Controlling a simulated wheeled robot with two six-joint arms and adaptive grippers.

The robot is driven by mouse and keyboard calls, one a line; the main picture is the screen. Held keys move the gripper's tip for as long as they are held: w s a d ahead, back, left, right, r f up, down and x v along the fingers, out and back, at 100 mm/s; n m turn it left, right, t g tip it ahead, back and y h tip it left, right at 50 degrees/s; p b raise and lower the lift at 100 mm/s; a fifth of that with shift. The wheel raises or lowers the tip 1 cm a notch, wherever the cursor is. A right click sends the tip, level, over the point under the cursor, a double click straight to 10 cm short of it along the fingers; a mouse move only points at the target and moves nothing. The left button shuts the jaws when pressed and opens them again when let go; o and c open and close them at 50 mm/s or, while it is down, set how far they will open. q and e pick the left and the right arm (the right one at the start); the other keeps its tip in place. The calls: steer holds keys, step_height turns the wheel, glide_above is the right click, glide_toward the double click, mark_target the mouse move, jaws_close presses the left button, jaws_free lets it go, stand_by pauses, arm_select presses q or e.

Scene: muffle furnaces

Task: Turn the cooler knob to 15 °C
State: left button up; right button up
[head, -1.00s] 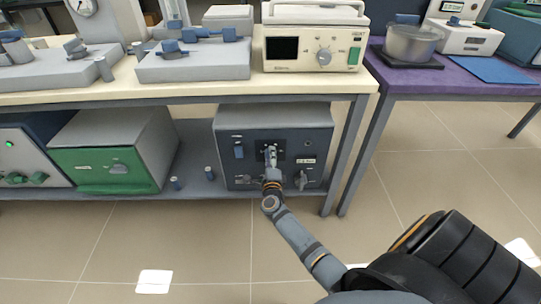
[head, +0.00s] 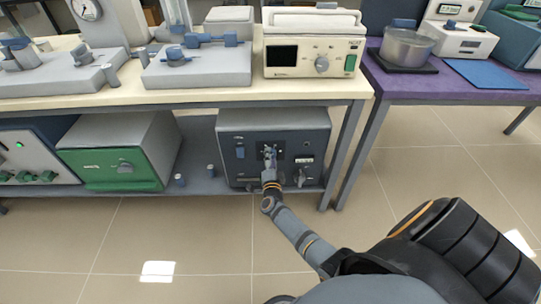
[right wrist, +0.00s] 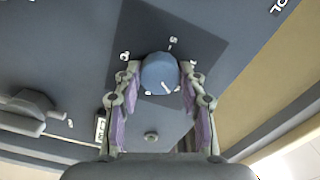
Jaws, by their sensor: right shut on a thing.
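The cooler is the grey box (head: 230,182) with a dark blue front on the lower shelf. In the right wrist view its round blue knob (right wrist: 160,71) sits on a dark plate with small white marks around it. A short white line shows on the knob's near part. My right gripper (right wrist: 161,88) is shut on the knob, one finger on each side. In the head view my right gripper (head: 269,158) reaches the panel and mostly hides the knob. The marks are too small to read surely. My left gripper is not in view.
A second, grey knob (head: 299,177) and a small display (head: 304,160) are to the right of my gripper. A green-fronted box (head: 108,168) stands to the left on the shelf. The tabletop edge (head: 190,101) runs above, and the table leg (head: 343,155) stands right of the cooler.

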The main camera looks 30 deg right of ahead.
steer(key=shift+n, duration=0.4)
stand_by(0.3)
steer(key=o, duration=1.1)
steer(key=shift+o, duration=0.2)
steer(key=shift+s, duration=0.1)
steer(key=v, duration=1.2)
